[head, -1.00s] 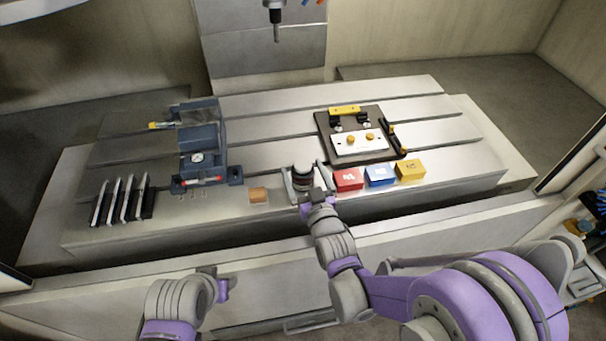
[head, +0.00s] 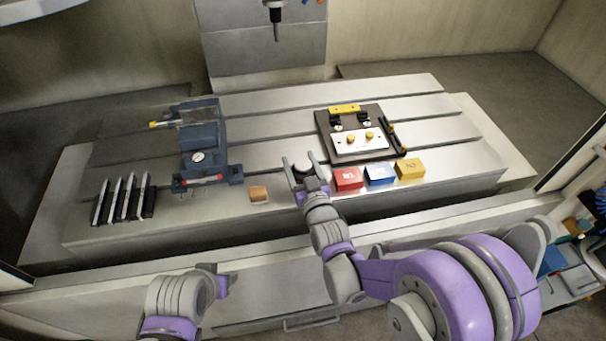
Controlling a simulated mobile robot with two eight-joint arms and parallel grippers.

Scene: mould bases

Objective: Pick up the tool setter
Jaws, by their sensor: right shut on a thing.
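The tool setter (head: 303,164) is a small round piece with a pale top and a dark side. It sits between the two fingers of my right gripper (head: 303,168), which is shut on it, near the front middle of the machine table. The fingers and wrist hide its lower part, so I cannot tell clearly whether it is clear of the table. My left gripper (head: 222,284) is low in the view, in front of the table and far from the tool setter. Its fingers are too small and turned away to read.
Red (head: 347,178), blue (head: 380,175) and yellow (head: 410,169) boxes stand close right of my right gripper. A mould base plate (head: 350,155) lies behind them. A spindle (head: 276,22) hangs above.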

